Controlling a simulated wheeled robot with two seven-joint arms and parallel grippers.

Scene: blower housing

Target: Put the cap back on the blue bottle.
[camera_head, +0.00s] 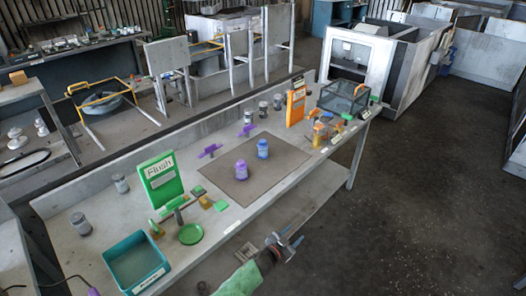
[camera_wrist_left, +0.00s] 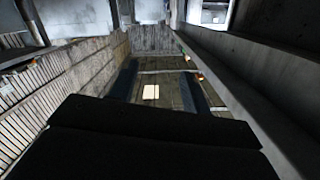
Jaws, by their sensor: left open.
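The blue bottle (camera_head: 262,148) stands upright on the grey-brown mat (camera_head: 285,160) on the long bench. A purple bottle (camera_head: 241,169) stands just in front of it and to its left on the same mat. At this size I cannot tell whether either bottle has its cap on, and I cannot pick out a loose cap. My left gripper (camera_head: 287,245) is open and empty, in front of the bench's front edge and apart from both bottles. In the left wrist view dark gripper parts fill the bottom, and no bottle shows. My right gripper is not in view.
A teal bin (camera_head: 135,262), a green dish (camera_head: 191,234) and a green "Flush" sign (camera_head: 160,180) stand at the bench's left. Purple pieces (camera_head: 210,151) lie behind the mat. An orange sign (camera_head: 295,103) and a wire-sided box (camera_head: 343,98) stand right. The floor (camera_head: 430,200) at right is clear.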

